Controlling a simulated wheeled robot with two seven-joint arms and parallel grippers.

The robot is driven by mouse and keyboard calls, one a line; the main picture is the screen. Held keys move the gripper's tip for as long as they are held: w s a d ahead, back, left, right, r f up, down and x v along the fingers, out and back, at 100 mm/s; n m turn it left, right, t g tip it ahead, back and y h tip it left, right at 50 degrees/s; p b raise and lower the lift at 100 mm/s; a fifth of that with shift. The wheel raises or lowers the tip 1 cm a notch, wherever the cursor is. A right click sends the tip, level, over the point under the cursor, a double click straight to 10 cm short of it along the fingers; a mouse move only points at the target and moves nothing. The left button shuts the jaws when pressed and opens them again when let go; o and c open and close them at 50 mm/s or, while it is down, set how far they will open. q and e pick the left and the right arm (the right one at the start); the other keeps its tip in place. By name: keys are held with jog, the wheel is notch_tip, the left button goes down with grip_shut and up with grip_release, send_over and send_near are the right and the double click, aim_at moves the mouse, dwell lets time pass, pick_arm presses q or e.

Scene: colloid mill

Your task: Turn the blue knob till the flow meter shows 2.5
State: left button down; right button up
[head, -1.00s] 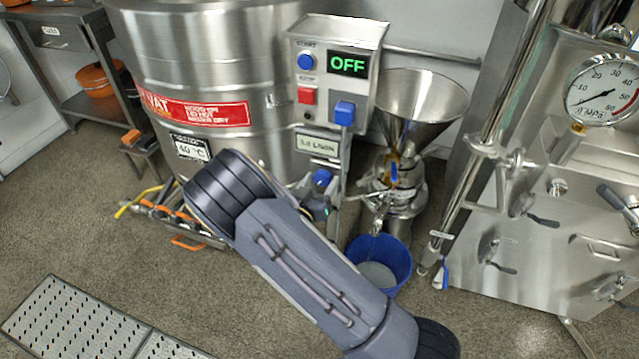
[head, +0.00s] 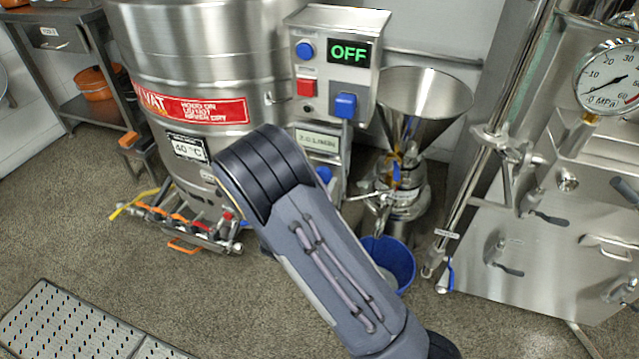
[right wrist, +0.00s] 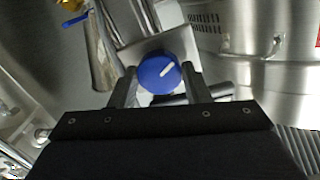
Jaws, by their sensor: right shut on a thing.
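The blue knob (right wrist: 160,74) sits between the two fingers of my right gripper (right wrist: 159,78) in the right wrist view. The gripper is shut on it. The white mark on the knob slants to the upper right there. In the head view only part of the knob (head: 323,174) shows, as my right forearm hides the gripper. The flow meter (head: 318,140) is a small pale display above the knob. It reads in L/MIN, but its digits are too blurred to read surely. My left gripper is out of view.
A control box (head: 335,65) with an OFF display stands above the flow meter. A steel vat (head: 215,60) is at the left, a funnel (head: 420,100) at the right. A blue bucket (head: 401,262) stands on the floor below the funnel.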

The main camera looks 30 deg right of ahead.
jog(key=o, duration=1)
jog(key=p+v, duration=0.1)
jog(key=v, duration=0.6)
jog(key=shift+s+a, duration=0.25)
jog(key=shift+a, duration=0.1)
